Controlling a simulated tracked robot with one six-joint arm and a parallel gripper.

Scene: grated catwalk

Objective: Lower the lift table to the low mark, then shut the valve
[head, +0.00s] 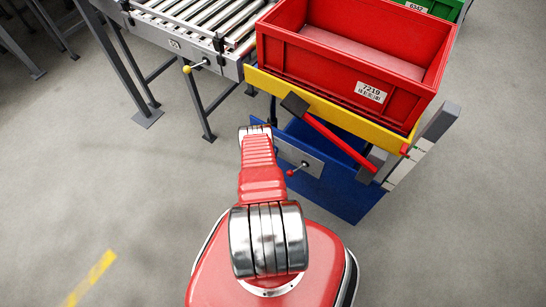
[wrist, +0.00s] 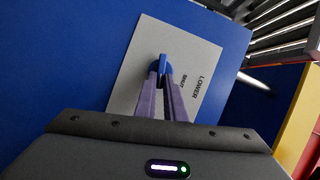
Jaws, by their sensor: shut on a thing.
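The lift table has a yellow top frame (head: 330,103) over a blue base (head: 345,195) and carries a red crate (head: 290,60). A grey post with a pale scale strip (head: 408,165) stands at its right; a small green mark shows on it, and a small red tab sits near the frame's corner. A grey valve plate (wrist: 205,60) on the blue panel reads "LOWER" and "SHUT"; it also shows in the head view (head: 315,165). My gripper (wrist: 164,75) is shut on the blue valve handle (wrist: 163,63). In the head view my arm hides that handle.
A roller conveyor (head: 200,25) with a yellow-knobbed lever (head: 187,69) stands at the upper left. A red bar with a dark end (head: 295,104) slants across the table's front. A red-knobbed lever (head: 291,172) is on the valve plate. The floor at left is clear.

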